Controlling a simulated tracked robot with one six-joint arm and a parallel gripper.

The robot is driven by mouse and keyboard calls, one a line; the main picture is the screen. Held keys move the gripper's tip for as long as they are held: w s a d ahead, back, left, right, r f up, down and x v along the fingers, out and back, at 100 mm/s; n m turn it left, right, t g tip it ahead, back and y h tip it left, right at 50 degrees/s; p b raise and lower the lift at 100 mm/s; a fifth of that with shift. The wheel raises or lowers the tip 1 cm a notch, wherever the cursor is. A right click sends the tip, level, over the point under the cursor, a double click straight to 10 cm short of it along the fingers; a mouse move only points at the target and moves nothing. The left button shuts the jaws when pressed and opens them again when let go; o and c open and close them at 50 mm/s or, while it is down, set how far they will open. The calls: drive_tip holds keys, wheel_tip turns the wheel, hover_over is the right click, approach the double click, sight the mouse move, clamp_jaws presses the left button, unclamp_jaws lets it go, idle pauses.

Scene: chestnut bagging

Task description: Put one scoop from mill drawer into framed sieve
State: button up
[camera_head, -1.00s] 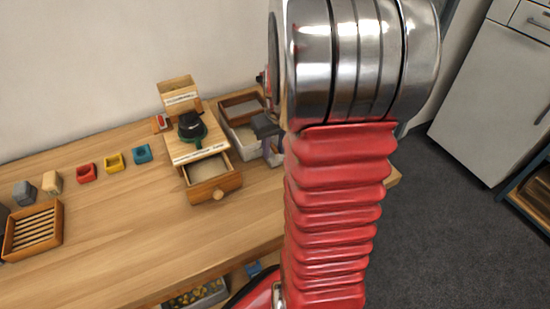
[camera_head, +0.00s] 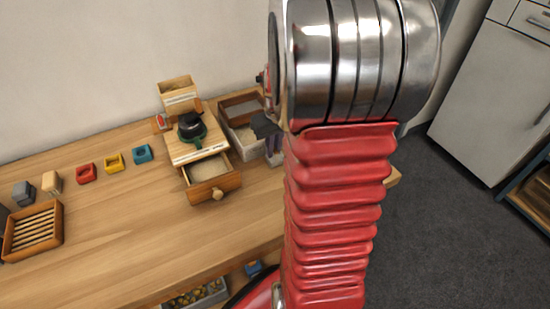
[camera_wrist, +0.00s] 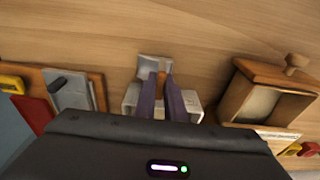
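The mill (camera_head: 190,150) stands on the bench with its wooden drawer (camera_head: 214,187) pulled out. Pale meal lies in the drawer, which also shows at the right in the wrist view (camera_wrist: 236,98). A wood-framed box (camera_head: 225,108), which may be the framed sieve, stands behind and right of the mill. A small metal scoop (camera_wrist: 154,66) with an orange-brown handle is at a whitish holder (camera_wrist: 131,98). My gripper (camera_wrist: 161,78) has its purple fingers on both sides of the handle. Whether they press on it is unclear. My arm hides part of this in the head view.
Red (camera_head: 86,173), yellow (camera_head: 115,162) and blue (camera_head: 142,153) small blocks stand left of the mill. A slatted wooden tray (camera_head: 33,231) is at the far left. The bench front is clear. A grey piece on a wooden board (camera_wrist: 70,90) lies left in the wrist view.

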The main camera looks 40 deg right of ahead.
clamp_jaws()
drive_tip(key=shift+r, duration=2.5)
